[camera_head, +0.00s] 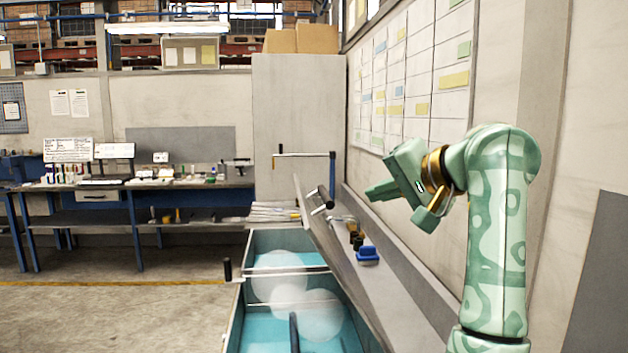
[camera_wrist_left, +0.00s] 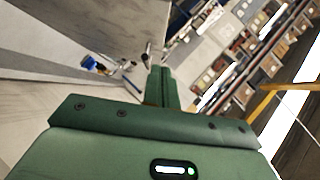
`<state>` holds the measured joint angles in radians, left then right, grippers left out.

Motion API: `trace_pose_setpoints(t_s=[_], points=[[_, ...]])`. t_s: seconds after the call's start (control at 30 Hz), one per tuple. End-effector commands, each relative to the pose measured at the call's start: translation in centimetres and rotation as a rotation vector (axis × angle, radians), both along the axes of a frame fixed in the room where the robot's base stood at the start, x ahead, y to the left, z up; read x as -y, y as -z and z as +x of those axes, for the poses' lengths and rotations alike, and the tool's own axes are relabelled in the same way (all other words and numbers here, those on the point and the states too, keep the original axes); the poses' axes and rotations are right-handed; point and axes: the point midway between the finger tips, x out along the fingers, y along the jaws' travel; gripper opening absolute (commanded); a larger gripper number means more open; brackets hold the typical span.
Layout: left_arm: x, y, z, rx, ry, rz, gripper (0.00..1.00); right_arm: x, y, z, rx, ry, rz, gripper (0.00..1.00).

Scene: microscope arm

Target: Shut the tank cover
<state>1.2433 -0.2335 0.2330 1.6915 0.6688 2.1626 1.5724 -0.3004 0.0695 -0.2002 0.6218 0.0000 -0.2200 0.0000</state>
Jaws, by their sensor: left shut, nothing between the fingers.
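The tank (camera_head: 237,312) stands low in the middle of the head view, open at the top, with teal inside and pale round see-through shapes in it. Its cover (camera_head: 340,255) is a grey panel standing raised and tilted along the tank's right side. A short metal handle (camera_head: 320,200) sticks out near the cover's far end. My left gripper (camera_head: 370,191) is shut and empty, above and to the right of the cover, apart from it. Its closed fingers also show in the left wrist view (camera_wrist_left: 160,72). My right gripper is in neither view.
A blue object (camera_head: 368,254) and small dark items lie on a grey ledge behind the cover. A wall with a paper chart (camera_head: 410,80) rises at right. A tall grey cabinet (camera_head: 300,110) stands behind. Workbenches (camera_head: 95,188) line the back left; the floor at left is clear.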

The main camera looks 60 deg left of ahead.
Motion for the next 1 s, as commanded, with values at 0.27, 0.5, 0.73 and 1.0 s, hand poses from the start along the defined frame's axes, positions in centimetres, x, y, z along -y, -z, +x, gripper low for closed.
trace_pose_setpoints(t_s=[0.27,0.5,0.73,1.0], points=[[0.0,1.5,0.4,-0.033,-0.166,0.049,0.0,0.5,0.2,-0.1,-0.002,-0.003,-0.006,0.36],[-3.8,2.9,-0.6,-0.033,-0.166,0.05,0.0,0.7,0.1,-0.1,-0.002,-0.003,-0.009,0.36],[-8.3,4.6,-1.7,-0.034,-0.165,0.049,0.0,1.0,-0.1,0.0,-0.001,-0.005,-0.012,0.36],[-9.6,6.4,-4.3,-0.032,-0.162,0.049,0.0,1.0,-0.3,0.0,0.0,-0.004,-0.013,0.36]])
